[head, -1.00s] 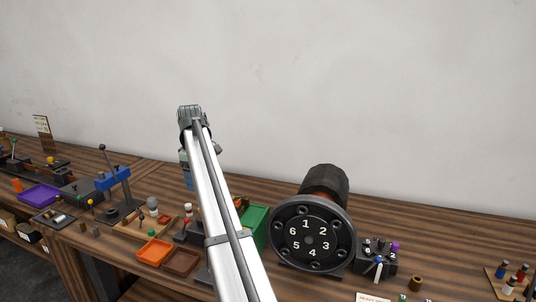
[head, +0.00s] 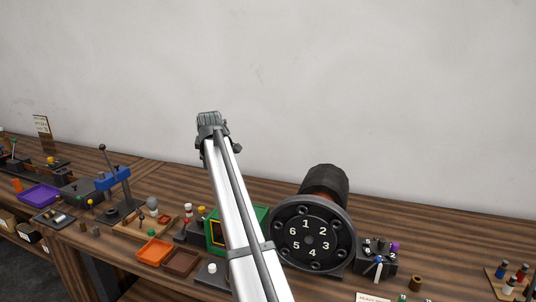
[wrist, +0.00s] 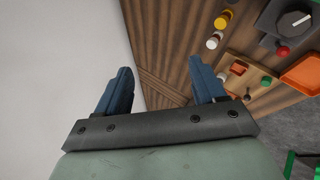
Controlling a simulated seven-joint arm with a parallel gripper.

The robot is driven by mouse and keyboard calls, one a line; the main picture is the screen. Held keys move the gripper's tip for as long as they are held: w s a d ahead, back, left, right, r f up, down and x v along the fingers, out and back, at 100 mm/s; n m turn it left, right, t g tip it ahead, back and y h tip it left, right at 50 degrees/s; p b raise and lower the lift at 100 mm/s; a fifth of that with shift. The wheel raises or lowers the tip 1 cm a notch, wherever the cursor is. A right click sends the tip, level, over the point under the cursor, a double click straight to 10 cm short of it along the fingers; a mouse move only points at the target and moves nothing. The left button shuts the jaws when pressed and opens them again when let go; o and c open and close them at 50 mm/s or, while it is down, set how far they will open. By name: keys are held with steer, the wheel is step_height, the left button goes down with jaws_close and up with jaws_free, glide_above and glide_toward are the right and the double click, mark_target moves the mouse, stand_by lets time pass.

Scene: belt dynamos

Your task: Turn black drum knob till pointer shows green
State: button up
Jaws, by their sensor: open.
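A black round knob (wrist: 292,20) with a white pointer line sits on a dark box at the top right of the wrist view. I cannot tell whether it is the drum knob; no green mark shows beside it. A red button (wrist: 282,52) is just below it. My gripper (wrist: 162,86) is open and empty, its two blue fingers wide apart over wall and bench, left of the knob and apart from it. A large black drum (head: 325,185) with a numbered face (head: 308,240) stands right of my arm.
A green box (head: 215,235) with a yellow-edged dark panel is partly behind my arm. An orange tray (head: 154,252) and a brown tray (head: 181,262) lie left of it. A small black block (head: 376,262) with coloured knobs stands right of the drum. The back right bench is clear.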

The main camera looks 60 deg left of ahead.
steer(key=w+d+m, duration=0.1)
steer(key=w+d, duration=0.2)
steer(key=w, duration=0.6)
steer(key=w+d+m+t, duration=0.1)
steer(key=w+d, duration=0.3)
steer(key=w, duration=0.5)
steer(key=shift+w+d+r+t, duration=0.15)
steer(key=shift+w+r+t, duration=0.05)
steer(key=shift+w+t, duration=0.1)
stand_by(0.3)
